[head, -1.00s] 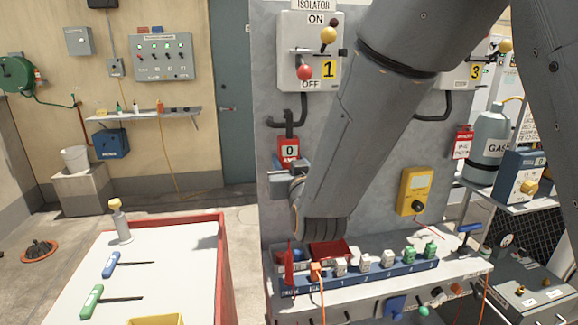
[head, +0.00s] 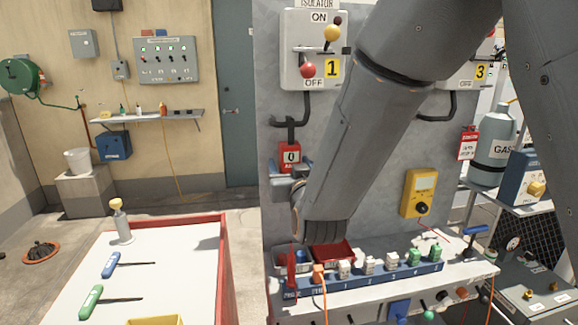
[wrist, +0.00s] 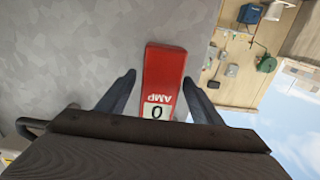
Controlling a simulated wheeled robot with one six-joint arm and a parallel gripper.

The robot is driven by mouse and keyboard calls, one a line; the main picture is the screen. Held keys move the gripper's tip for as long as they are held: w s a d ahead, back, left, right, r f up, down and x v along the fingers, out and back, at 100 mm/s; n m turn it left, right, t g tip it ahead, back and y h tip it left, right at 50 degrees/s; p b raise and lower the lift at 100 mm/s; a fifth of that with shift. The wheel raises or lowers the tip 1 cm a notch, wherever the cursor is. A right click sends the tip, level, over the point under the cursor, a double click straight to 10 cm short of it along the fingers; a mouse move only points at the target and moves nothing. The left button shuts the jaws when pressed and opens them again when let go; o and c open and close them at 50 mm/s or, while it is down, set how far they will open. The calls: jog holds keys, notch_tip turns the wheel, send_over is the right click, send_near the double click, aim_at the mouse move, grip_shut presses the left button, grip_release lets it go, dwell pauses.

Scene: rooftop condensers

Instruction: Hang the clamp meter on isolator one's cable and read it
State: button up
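The red clamp meter (head: 290,158) is below isolator one's dark cable (head: 290,123). A dark piece above it meets the cable, so it appears to hang there, but the jaw is too small to make out. Its display reads 0. In the wrist view the clamp meter (wrist: 165,75) is between the two fingers of my gripper (wrist: 159,77). The fingers are spread, with a gap visible on its left side and a very narrow one on its right. Isolator one (head: 312,55) is on the grey panel above. In the head view my arm partly hides the gripper.
A bench (head: 465,266) below the panel holds a blue rack (head: 365,281) of plugs and a red bin (head: 332,254). A yellow meter (head: 419,193) is on the panel at right. A red-edged table (head: 222,270) with screwdrivers stands at left.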

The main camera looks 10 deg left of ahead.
jog(key=b+v, duration=0.2)
jog(key=v, duration=0.4)
jog(key=s+d+f+m+g+h, duration=0.3)
jog(key=d+f+g, duration=0.4)
jog(key=d+f, duration=0.8)
jog(key=s+d+f+g+h, duration=0.2)
jog(key=s+d+g, duration=0.2)
jog(key=s+d, duration=0.4)
jog(key=s+d+f+m+g+h, duration=0.1)
jog(key=s+d+f+g+h, duration=0.1)
jog(key=s+d+g, duration=0.3)
jog(key=s+d, duration=0.3)
jog(key=s, duration=0.1)
jog(key=shift+s+d+f+m, duration=0.2)
jog(key=shift+s+f+m, duration=0.1)
jog(key=shift+f, duration=0.05)
jog(key=shift+c, duration=0.2)
dwell(1.5)
